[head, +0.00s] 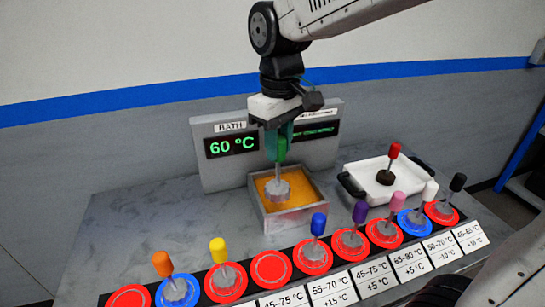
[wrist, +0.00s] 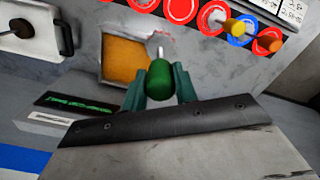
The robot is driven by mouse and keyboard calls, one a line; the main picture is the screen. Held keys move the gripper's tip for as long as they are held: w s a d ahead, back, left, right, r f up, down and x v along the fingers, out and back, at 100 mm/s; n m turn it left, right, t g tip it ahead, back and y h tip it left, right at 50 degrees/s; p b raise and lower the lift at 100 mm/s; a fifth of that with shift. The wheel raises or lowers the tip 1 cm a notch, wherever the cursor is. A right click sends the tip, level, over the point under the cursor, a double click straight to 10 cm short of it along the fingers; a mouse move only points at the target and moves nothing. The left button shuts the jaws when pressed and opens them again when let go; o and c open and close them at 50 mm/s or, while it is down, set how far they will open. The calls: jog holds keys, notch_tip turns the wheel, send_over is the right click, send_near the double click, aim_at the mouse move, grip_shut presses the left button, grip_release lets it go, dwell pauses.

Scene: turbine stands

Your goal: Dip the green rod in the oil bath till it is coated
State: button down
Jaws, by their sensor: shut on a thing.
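My gripper (head: 279,132) is shut on the green rod's handle (head: 281,149), which hangs upright. It also shows in the wrist view, where the green handle (wrist: 159,82) sits between the jaws (wrist: 160,85). The rod's grey disc (head: 277,190) is at its lower end, over the oil bath (head: 300,218), a square metal tub of orange oil. The disc looks bare grey and its whole top shows; I cannot tell if its underside touches the oil. In the wrist view the tub's oil (wrist: 124,60) lies beside the disc (wrist: 160,45).
A panel behind the bath reads "BATH 60 °C" (head: 232,146); a second green display is partly hidden. A white tray (head: 365,170) on the right holds a red-handled rod (head: 393,152) with a dark disc. In front, red and blue pads carry several coloured rods; two red pads (head: 271,268) are empty.

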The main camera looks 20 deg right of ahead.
jog(key=w+d, duration=0.7)
jog(key=w, duration=0.6)
notch_tip(320, 180, down, 8)
jog(key=shift+f, duration=0.25)
jog(key=shift+s, duration=0.15)
notch_tip(320, 180, down, 8)
dwell(0.3)
jog(key=shift+r, duration=0.15)
dwell(0.8)
